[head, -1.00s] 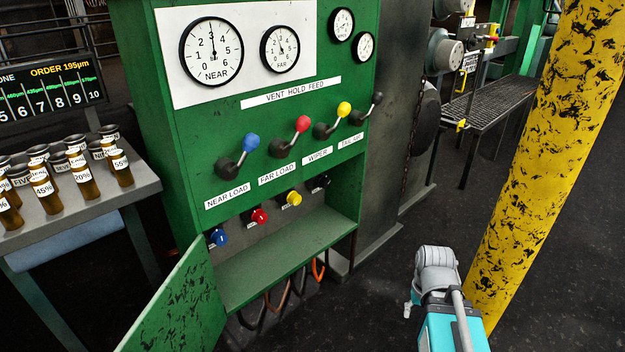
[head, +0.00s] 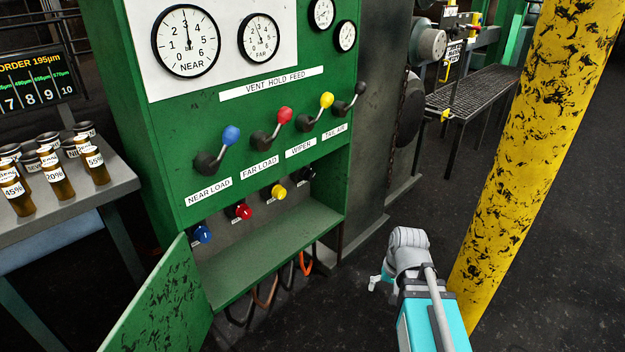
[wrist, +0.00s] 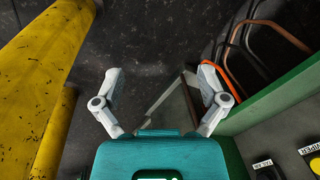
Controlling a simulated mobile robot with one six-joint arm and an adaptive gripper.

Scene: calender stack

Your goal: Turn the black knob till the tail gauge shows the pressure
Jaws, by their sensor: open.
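The black knob (head: 307,174) sits in the recess below the TAIL AIR label (head: 335,134), rightmost of the lower row. In the wrist view a dark knob (wrist: 267,173) shows partly at the bottom right edge. Two small gauges, an upper one (head: 321,13) and a lower one (head: 345,36), are at the panel's top right; their names and readings are too small to read, so I cannot tell which is the tail gauge. My gripper (wrist: 160,80) is open and empty. In the head view it (head: 376,282) is right of the cabinet and lower than the knob, apart from it.
Yellow (head: 279,191), red (head: 243,211) and blue (head: 202,234) knobs line the recess. Levers stick out above, including a black-tipped one (head: 360,89). An open green door (head: 165,300) hangs at left. A yellow post (head: 535,140) stands right of my arm. Hoses (head: 304,264) hang below the shelf.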

